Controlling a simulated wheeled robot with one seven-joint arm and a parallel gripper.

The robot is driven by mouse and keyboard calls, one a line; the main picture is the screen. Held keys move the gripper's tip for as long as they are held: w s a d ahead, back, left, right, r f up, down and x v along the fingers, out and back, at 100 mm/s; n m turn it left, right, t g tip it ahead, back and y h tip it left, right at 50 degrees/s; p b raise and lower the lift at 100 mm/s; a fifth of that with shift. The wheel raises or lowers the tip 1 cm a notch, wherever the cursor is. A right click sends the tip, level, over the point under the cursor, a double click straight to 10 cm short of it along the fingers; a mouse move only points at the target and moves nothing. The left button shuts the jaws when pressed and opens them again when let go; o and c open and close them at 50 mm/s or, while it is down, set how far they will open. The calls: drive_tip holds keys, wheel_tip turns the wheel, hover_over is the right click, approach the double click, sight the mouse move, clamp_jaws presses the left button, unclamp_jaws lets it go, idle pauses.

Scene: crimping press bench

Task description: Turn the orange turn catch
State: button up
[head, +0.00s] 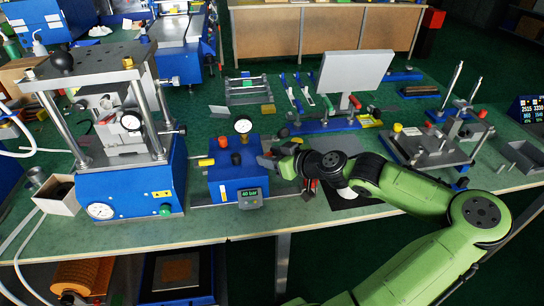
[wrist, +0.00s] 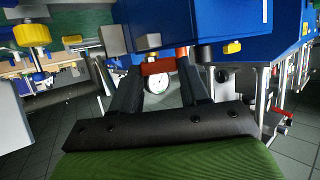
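An orange-red bar, which looks like the turn catch (wrist: 158,66), shows in the wrist view beside a blue housing (wrist: 225,25). My gripper (wrist: 160,72) has its two dark fingers spread apart, with the bar between their tips. I cannot tell whether the fingers touch it. In the head view my gripper (head: 268,161) is at the right side of the blue unit (head: 238,181) with the "40 bar" display. The catch is not clearly visible in the head view; the gripper and arm cover that area.
A press (head: 125,165) with a blue base stands left of the unit. A round gauge (head: 243,125) rises behind the unit. A fixture with a grey plate (head: 352,75) stands farther back. A post fixture (head: 432,145) stands to the right. Some green bench top is clear along the front.

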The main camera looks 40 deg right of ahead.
drive_tip(key=shift+c, duration=1)
drive_tip(key=shift+m+h, duration=0.3)
drive_tip(key=shift+h, duration=0.2)
drive_tip(key=shift+w+a+m+g+h+b, duration=0.2)
drive_tip(key=shift+m+g+h, duration=0.1)
drive_tip(key=shift+m+h, duration=0.75)
drive_tip(key=shift+w+a+m+g+h+b, duration=0.1)
drive_tip(key=shift+w+a+m+g+h, duration=0.15)
drive_tip(key=shift+m+h, duration=0.8)
drive_tip(key=shift+w+a+m+g+h+b, duration=0.15)
drive_tip(key=shift+m+g+h, duration=0.2)
drive_tip(key=shift+m+h, duration=0.7)
drive_tip(key=shift+s+h, duration=0.1)
drive_tip(key=shift+h, duration=0.35)
drive_tip(key=shift+m+g+b, duration=0.3)
drive_tip(key=shift+m+b, duration=0.05)
drive_tip(key=shift+b, duration=0.05)
